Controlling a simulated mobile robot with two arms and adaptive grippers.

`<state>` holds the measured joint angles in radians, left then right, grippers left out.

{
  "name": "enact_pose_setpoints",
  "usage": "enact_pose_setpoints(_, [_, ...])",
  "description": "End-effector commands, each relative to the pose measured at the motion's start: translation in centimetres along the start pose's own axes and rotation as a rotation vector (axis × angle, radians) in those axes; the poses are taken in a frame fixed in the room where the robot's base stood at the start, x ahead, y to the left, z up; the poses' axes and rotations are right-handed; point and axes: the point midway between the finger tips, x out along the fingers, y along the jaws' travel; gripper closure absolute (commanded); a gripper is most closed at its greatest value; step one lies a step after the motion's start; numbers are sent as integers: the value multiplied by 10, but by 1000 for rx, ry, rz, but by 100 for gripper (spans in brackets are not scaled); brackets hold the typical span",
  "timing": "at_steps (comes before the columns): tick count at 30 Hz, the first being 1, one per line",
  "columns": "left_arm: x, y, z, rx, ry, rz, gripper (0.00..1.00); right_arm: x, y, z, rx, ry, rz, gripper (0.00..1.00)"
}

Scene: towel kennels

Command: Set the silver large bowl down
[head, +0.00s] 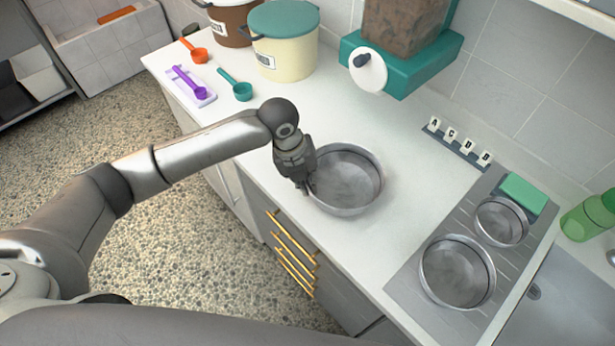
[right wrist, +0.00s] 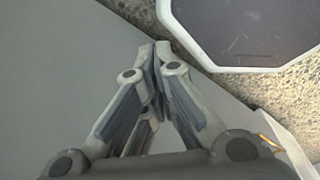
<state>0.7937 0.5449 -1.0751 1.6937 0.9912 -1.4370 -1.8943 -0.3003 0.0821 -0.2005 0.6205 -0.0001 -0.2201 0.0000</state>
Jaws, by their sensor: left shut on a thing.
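The silver large bowl (head: 350,182) is in the middle of the head view, upright over the white counter. I cannot tell whether its base touches the counter or hangs just above it. My left gripper (head: 306,187) comes in from the left and is shut on the bowl's left rim, with its fingers partly hidden by the wall. My right gripper (right wrist: 154,48) shows in the right wrist view, its fingertips together and nothing between them.
Two more silver bowls (head: 457,273) (head: 502,221) stand on a grey mat (head: 418,282) at right. Lettered blocks (head: 452,138) stand behind. Scoops (head: 236,87) and canisters (head: 283,45) are at the back left, a teal-based dispenser (head: 402,70) behind. Counter (head: 375,240) between bowl and mat is clear.

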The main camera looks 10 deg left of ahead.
Motion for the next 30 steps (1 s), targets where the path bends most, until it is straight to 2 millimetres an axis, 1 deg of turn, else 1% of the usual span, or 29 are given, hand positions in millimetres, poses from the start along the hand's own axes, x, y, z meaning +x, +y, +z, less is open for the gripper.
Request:
enact_pose_setpoints(11, [5,0,0,1,-1,-2,100,1,0,-1,1,2,0,100])
enact_pose_setpoints(12, [4,0,0,1,0,-1,89,1,0,-1,1,2,0,100])
enact_pose_setpoints(16, [4,0,0,0,0,-1,72,1,0,-1,1,2,0,100])
enact_pose_setpoints(25, [3,0,0,0,0,-1,72,0,-2,-1,2,2,-3,100])
enact_pose_setpoints(28, [-2,0,0,0,-1,-2,72,1,-3,-1,2,2,-3,100])
enact_pose_setpoints(30, [-10,0,1,0,-3,-2,72,3,-3,-1,3,2,-3,100])
